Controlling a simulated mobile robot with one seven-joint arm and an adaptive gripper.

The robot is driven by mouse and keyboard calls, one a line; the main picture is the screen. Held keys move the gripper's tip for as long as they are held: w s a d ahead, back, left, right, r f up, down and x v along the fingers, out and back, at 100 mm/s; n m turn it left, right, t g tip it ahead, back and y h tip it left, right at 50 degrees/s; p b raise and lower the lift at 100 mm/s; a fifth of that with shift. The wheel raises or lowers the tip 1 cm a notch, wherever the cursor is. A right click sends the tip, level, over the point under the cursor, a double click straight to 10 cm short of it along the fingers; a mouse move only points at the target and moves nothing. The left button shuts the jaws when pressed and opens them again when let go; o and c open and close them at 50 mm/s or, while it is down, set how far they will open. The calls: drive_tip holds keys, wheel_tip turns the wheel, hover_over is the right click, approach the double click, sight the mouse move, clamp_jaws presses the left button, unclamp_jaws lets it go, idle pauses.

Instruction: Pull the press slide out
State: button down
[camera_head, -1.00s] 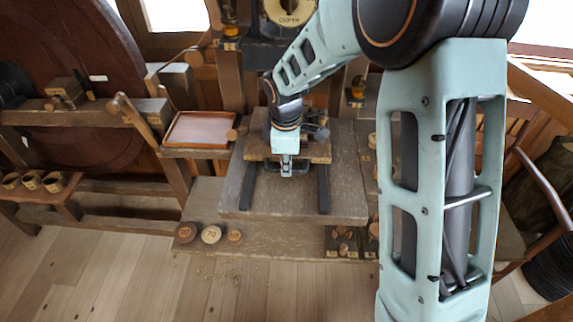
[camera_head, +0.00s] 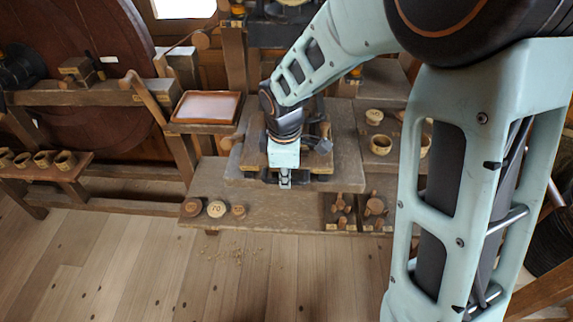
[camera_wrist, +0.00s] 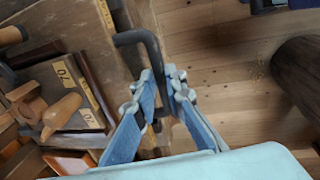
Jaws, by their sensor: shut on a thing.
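The press slide (camera_head: 319,164) is a wooden board on dark rails, on a grey slab (camera_head: 345,150) below the press. Its front edge lies close to the slab's front edge. My gripper (camera_head: 285,181) is at the slide's front, pointing down. In the wrist view my gripper (camera_wrist: 165,88) has its blue-grey fingers closed around a dark bent handle (camera_wrist: 143,42).
A tray (camera_head: 207,107) stands left of the slab. Marked wooden discs (camera_head: 216,209) and compartments of small turned parts (camera_head: 341,210) lie on a lower shelf in front. Wooden cups (camera_head: 381,144) stand to the right. The floor (camera_head: 270,275) in front is mostly clear, with some shavings.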

drive_tip(key=s, duration=0.6)
drive_tip(key=shift+s, duration=0.15)
drive_tip(key=shift+a, duration=0.15)
drive_tip(key=c, duration=2)
unclamp_jaws()
drive_tip(key=shift+o, duration=0.2)
wheel_tip(320, 180, up, 8)
drive_tip(key=s, duration=0.1)
drive_tip(key=shift+s, duration=0.15)
